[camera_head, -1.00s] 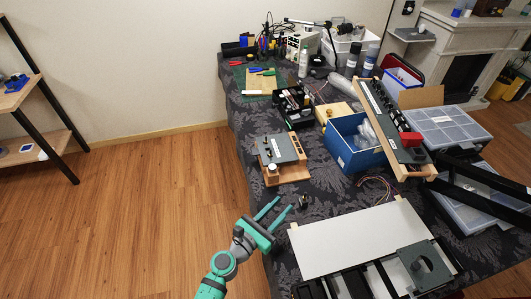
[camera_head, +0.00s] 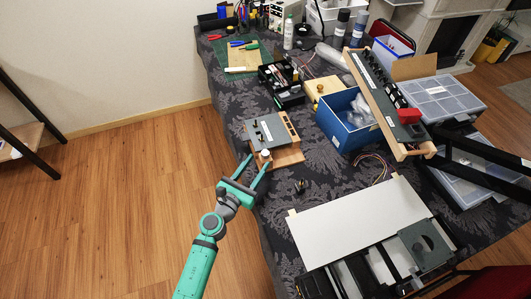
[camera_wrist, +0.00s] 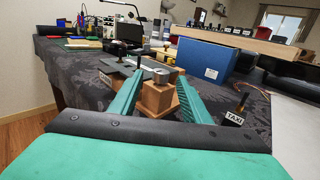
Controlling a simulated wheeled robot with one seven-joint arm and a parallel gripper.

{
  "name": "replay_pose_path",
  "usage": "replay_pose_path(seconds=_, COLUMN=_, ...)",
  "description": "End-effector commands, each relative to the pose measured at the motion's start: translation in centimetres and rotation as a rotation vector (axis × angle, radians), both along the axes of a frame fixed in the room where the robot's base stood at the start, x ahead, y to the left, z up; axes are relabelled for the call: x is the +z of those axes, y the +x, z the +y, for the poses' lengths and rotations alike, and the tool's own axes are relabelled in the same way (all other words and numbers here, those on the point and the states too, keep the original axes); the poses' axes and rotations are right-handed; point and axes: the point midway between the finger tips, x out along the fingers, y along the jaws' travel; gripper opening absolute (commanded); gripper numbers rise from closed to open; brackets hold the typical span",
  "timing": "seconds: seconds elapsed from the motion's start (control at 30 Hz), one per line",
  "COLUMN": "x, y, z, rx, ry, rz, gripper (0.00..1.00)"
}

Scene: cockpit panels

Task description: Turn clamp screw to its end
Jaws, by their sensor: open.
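A grey panel (camera_head: 268,131) sits on a wooden base (camera_head: 289,158) near the table's left edge. At its near end stands a small wooden block with a round pale knob (camera_head: 265,154), which looks like the clamp screw. In the wrist view the metallic knob (camera_wrist: 160,75) sits on top of the wooden block (camera_wrist: 157,99), ahead of and between my fingers. My gripper (camera_head: 258,161) is open, with one green finger to either side of the block; it also shows in the wrist view (camera_wrist: 161,80). I cannot tell whether the fingers touch the block.
A small dark switch with a TAXI label (camera_wrist: 235,118) stands to the right. A blue box (camera_head: 347,121) and a long tilted panel (camera_head: 385,95) lie beyond. A white board (camera_head: 357,220) covers the near table.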

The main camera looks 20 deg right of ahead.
Motion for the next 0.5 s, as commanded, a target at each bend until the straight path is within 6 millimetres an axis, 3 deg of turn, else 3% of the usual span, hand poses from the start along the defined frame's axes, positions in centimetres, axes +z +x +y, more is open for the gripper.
replay_pose_path(seconds=0.3, x=0.0, y=2.2, z=-3.2, rx=-0.011, ry=-0.001, rz=0.001, gripper=0.43)
replay_pose_path(seconds=0.5, x=0.0, y=3.4, z=-4.4, rx=-0.008, ry=0.0, rz=0.0, gripper=0.43)
